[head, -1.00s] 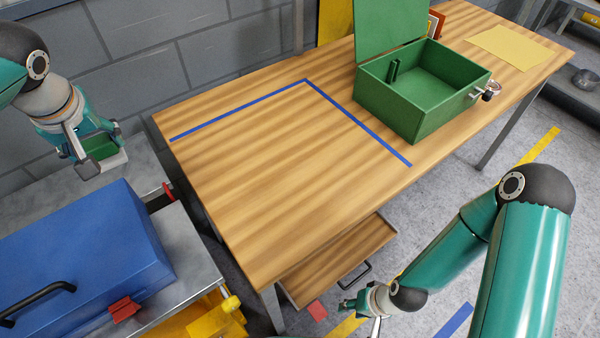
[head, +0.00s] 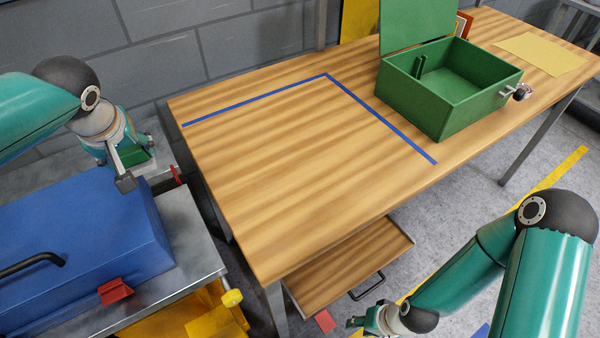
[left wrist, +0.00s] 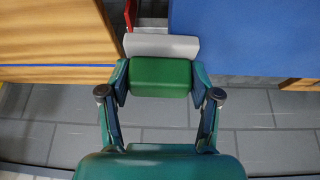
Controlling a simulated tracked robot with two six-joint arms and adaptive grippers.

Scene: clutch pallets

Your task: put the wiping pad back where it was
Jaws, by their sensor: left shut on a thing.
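The wiping pad is a green block (left wrist: 160,77) with a pale grey-white pad along one side (left wrist: 162,46). My left gripper (left wrist: 161,82) is shut on it, one finger at each end of the green block. In the head view the left gripper (head: 137,162) holds the pad (head: 133,154) at the far left, by the back of the blue box, partly hidden by a finger. My right gripper (head: 372,321) is low at the bottom edge, partly cut off; its jaws cannot be made out.
A wooden table (head: 270,180) has blue tape lines (head: 260,99) marking a corner; that area is clear. An open green box (head: 447,120) and a yellow sheet (head: 543,53) are on it. A drawer (head: 345,265) stands open below. A blue box (head: 80,235) sits on a metal bench (head: 192,232).

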